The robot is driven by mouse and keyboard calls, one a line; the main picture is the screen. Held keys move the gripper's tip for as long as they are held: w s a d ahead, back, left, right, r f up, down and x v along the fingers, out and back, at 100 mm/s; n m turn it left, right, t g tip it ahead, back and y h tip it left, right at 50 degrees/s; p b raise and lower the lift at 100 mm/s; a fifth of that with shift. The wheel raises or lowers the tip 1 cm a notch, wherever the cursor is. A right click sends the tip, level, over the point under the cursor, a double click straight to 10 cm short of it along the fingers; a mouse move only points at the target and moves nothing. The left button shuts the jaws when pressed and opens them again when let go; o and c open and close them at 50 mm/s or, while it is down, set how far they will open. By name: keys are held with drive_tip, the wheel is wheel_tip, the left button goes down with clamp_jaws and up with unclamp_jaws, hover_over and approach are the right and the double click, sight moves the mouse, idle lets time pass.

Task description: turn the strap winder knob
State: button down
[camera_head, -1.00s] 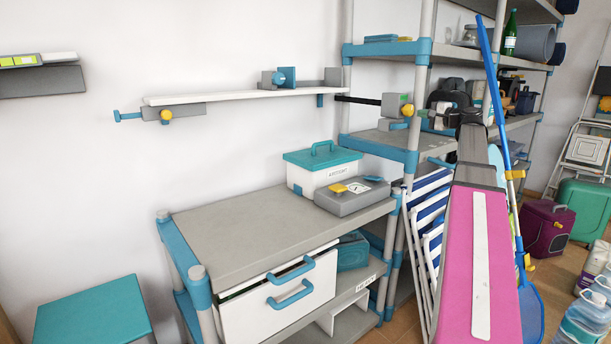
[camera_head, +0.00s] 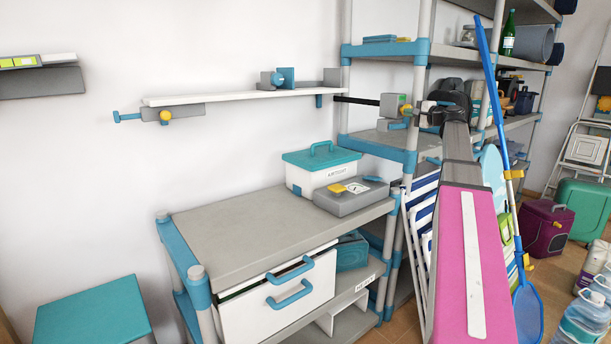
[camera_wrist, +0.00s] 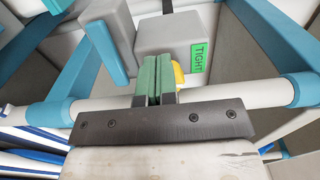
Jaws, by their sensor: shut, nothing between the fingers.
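The strap winder is a small grey box (camera_head: 390,105) with a green label at the end of a black strap (camera_head: 355,99), by the rack post. In the wrist view the box (camera_wrist: 167,37) carries a green label reading "TIGHT" (camera_wrist: 200,57). Its yellow knob (camera_head: 406,109) also shows in the wrist view (camera_wrist: 179,75), partly hidden behind my fingers. My gripper (camera_wrist: 157,60) is shut and empty, with its green fingertips in front of the box and just left of the knob. I cannot tell whether they touch the knob. In the head view my gripper is small and near the winder.
A white rack bar (camera_wrist: 215,94) with blue collars crosses close behind my gripper. A teal bar (camera_wrist: 108,52) stands left of the winder. Below are a lidded box (camera_head: 305,178) and a grey case (camera_head: 350,197) on the bench (camera_head: 240,225). A blue-handled net (camera_head: 497,100) leans at the right.

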drive_tip(key=shift+w+a+r, duration=0.15)
drive_tip(key=shift+w+r, duration=0.15)
drive_tip(key=shift+w, duration=0.45)
drive_tip(key=shift+w+f, duration=0.1)
drive_tip(key=shift+f, duration=0.05)
drive_tip(key=shift+s+a+f, duration=0.1)
drive_tip(key=shift+s+a, duration=0.15)
idle(0.4)
drive_tip(key=v, duration=0.6)
drive_tip(key=shift+s+a+f, duration=0.15)
drive_tip(key=shift+s+a, duration=0.05)
drive_tip(key=shift+s, duration=0.15)
